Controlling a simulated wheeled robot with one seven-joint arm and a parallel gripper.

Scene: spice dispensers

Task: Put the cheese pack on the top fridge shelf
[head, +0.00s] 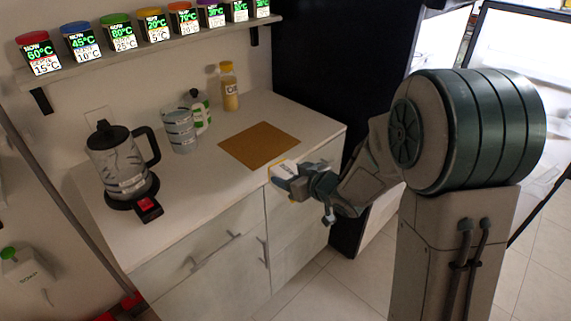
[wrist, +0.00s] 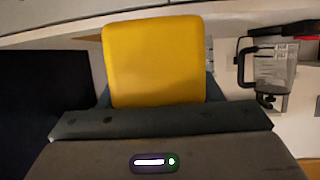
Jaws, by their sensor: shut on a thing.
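The cheese pack (head: 283,171) is a small block with a white labelled face and yellow edges, held just past the front edge of the counter. In the wrist view its plain yellow face (wrist: 153,62) fills the upper middle. My gripper (head: 298,181) is shut on it; the fingers are largely hidden behind the pack in the wrist view. A tall dark cabinet (head: 330,50) stands behind my arm. At the upper right is a bright, lit white area with a dark-edged panel (head: 525,50), possibly the fridge and its door; no shelf can be made out.
A wall shelf (head: 130,50) holds several spice dispensers. Tiled floor (head: 325,290) is clear below my arm.

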